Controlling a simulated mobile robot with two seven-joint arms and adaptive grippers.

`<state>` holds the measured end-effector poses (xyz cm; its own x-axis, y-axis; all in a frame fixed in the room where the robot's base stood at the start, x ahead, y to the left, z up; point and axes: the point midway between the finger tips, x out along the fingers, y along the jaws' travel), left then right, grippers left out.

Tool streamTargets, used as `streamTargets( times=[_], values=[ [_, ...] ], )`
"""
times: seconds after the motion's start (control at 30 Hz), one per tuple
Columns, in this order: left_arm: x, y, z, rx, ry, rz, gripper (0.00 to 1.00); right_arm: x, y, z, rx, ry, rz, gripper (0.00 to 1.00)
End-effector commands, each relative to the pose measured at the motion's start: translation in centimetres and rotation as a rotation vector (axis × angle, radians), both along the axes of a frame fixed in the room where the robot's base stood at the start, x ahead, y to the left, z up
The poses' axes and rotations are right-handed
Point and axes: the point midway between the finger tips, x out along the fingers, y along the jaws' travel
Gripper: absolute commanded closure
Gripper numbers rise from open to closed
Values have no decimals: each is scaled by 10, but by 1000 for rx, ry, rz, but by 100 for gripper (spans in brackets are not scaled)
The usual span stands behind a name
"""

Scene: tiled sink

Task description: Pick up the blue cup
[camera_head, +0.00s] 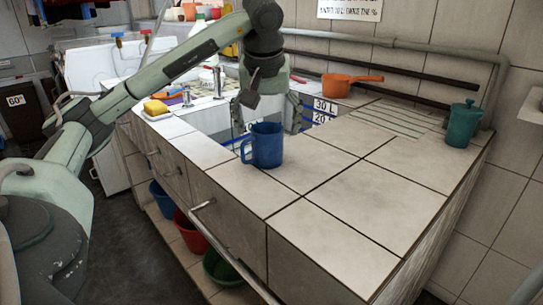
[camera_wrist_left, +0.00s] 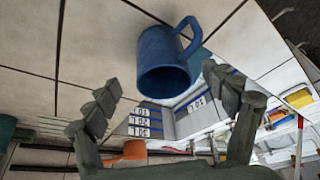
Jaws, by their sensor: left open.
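The blue cup (camera_head: 267,146) stands upright on the tiled counter beside the sink opening, with its handle to the left in the head view. In the left wrist view the blue cup (camera_wrist_left: 163,62) appears upside down, just beyond the fingertips and between them sideways. My left gripper (camera_head: 268,108) is open and empty, behind and slightly above the cup. Its two spread fingers also show in the left wrist view (camera_wrist_left: 165,92). I see no contact between the fingers and the cup. My right gripper is not in view.
The tiled counter (camera_head: 345,212) is clear in front and to the right of the cup. An orange pan (camera_head: 343,86) and a green lidded jug (camera_head: 462,124) stand farther back. A yellow sponge (camera_head: 155,107) lies left of the sink. A pipe (camera_head: 400,45) runs along the wall.

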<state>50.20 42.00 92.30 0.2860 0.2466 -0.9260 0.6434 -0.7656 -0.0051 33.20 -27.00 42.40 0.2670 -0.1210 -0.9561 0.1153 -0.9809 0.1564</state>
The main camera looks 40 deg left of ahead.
Motion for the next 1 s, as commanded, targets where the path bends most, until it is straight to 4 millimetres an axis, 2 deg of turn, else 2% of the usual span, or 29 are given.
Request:
streamTargets(
  times=[0.1, 0.3, 0.6, 0.9, 1.0],
  values=[
    [3, 4, -14, 1, 2, 3, 16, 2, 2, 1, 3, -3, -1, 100],
    [6, 6, -26, 0, 2, 2, 16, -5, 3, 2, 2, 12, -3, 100],
    [16, 14, -65, -1, 0, 2, 16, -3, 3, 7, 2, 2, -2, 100],
    [18, 15, -69, -1, -1, 1, 16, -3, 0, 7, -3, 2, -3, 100],
    [18, 15, -69, -1, -1, 1, 28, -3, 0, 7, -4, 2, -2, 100]
  ],
)
